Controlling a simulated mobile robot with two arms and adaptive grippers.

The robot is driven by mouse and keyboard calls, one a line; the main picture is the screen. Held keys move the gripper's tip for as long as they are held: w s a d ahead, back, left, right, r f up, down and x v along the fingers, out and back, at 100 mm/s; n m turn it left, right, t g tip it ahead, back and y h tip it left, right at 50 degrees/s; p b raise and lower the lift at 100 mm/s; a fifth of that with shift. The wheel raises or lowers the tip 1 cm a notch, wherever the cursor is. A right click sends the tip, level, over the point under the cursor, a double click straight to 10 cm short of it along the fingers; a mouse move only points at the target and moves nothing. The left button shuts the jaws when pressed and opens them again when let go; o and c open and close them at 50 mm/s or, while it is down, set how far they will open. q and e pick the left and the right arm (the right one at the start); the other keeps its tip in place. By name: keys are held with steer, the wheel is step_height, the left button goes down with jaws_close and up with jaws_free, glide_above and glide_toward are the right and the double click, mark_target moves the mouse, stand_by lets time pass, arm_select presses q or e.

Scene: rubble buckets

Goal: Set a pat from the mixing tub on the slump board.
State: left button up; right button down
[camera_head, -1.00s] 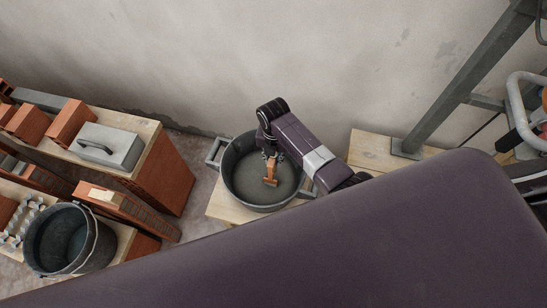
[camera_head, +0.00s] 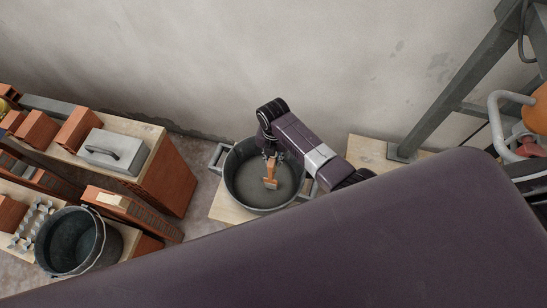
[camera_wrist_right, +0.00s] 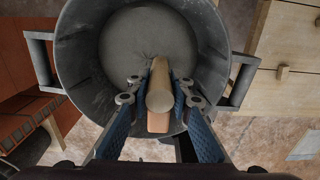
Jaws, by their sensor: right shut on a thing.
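The mixing tub (camera_head: 233,188) is a round grey metal pot with two side handles, holding a smooth grey mix; it also shows in the right wrist view (camera_wrist_right: 85,62). My right gripper (camera_head: 271,158) points down inside the tub. It is shut on a tool with a round wooden handle (camera_wrist_right: 160,95), whose orange-brown lower part (camera_head: 271,182) shows over the mix. Whether the tool's end touches the mix I cannot tell. No pat shows apart from the mix. I cannot tell which board is the slump board. My left gripper is out of view.
The tub stands on a pale wooden board (camera_head: 228,211). Another pale wooden surface (camera_head: 367,151) lies to its right, by a grey metal frame (camera_head: 440,100). At left are bricks (camera_head: 77,128), a grey float (camera_head: 113,151) and a dark bucket (camera_head: 72,240). A wall stands close behind.

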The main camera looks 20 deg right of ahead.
step_height(320, 180, up, 6)
steer(key=p, duration=0.5)
steer(key=shift+r+p, duration=0.2)
steer(key=shift+p, duration=0.2)
steer(key=shift+r+p, duration=0.4)
steer(key=shift+r, duration=1)
steer(key=shift+w+r, duration=0.1)
steer(key=shift+r, duration=0.3)
step_height(320, 180, up, 7)
